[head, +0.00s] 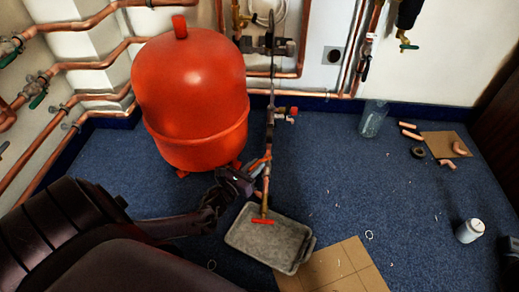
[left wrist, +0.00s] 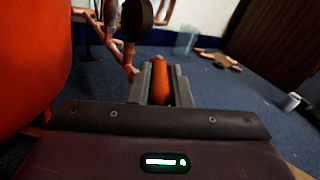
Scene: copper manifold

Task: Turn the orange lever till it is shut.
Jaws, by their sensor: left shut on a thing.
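The orange lever (head: 261,160) is on the vertical copper manifold pipe, just right of the red tank in the head view. It slants out from the pipe toward my left gripper (head: 250,172). In the left wrist view the orange lever (left wrist: 160,84) lies lengthwise between the two grey fingers of my left gripper (left wrist: 161,76), which is shut on it. The fingers hide the lever's sides, and its joint with the valve is hard to make out. My right gripper is not in view.
A red tank (head: 190,95) stands close left of the pipe. A grey tray (head: 255,237) lies under a lower valve with a red handle (head: 263,221). A glass jar (head: 373,119), copper offcuts and a white bottle (head: 469,231) are at right. Blue carpet between is mostly clear.

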